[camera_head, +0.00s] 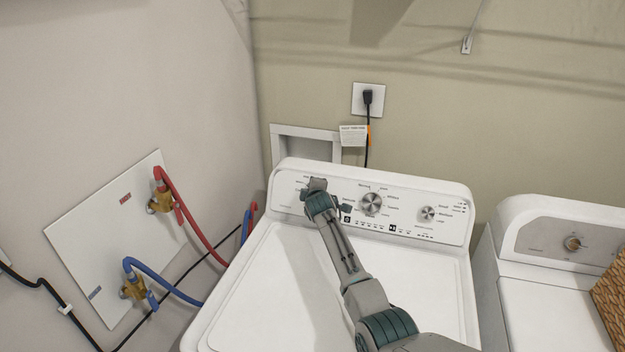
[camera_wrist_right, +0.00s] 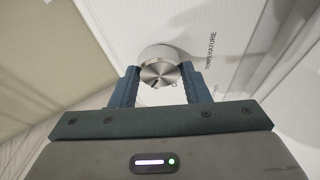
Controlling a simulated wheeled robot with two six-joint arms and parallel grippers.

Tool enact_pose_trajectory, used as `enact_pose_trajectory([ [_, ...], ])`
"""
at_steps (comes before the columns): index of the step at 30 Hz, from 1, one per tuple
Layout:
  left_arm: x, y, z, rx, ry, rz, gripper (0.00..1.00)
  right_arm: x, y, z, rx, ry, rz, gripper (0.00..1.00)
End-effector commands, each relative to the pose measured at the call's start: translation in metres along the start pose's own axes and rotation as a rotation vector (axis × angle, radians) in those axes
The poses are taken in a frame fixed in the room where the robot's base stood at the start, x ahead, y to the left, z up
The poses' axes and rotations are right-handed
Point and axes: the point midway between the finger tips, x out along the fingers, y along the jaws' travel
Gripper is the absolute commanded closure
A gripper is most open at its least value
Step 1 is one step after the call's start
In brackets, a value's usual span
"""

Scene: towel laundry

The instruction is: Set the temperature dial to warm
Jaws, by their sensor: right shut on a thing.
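The temperature dial (camera_wrist_right: 160,74) is a round brushed-metal knob with a dark pointer mark, beside the printed word "TEMPERATURE" in the right wrist view. My right gripper (camera_wrist_right: 158,82) has its two blue-grey fingers on either side of the dial and is shut on it. In the head view my right gripper (camera_head: 316,186) is at the left end of the washer's control panel (camera_head: 418,190) and hides the dial. The setting that the pointer marks cannot be read. My left gripper is not in view.
The white washer (camera_head: 262,290) carries a large middle knob (camera_head: 371,203) and a smaller right knob (camera_head: 428,213). A second machine (camera_head: 545,300) with a wicker basket (camera_head: 612,300) stands at the right. Red (camera_head: 195,225) and blue (camera_head: 175,290) hoses run along the left wall.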

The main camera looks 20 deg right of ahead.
Motion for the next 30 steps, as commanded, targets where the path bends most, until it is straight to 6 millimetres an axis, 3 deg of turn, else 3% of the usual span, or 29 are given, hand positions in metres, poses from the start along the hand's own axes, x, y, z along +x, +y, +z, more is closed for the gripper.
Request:
enact_pose_trajectory([
  [1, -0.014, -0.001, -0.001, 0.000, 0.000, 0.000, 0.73, -0.002, 0.005, -0.001, -0.032, -0.002, -0.015, 0.81],
  [9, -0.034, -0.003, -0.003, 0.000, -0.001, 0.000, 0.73, -0.001, 0.004, 0.000, -0.165, -0.001, -0.067, 0.81],
  [29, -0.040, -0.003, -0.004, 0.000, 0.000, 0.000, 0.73, 0.001, 0.001, 0.001, -0.223, -0.001, -0.089, 0.81],
  [30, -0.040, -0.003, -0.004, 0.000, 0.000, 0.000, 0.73, 0.001, 0.001, 0.001, -0.223, -0.001, -0.089, 0.52],
])
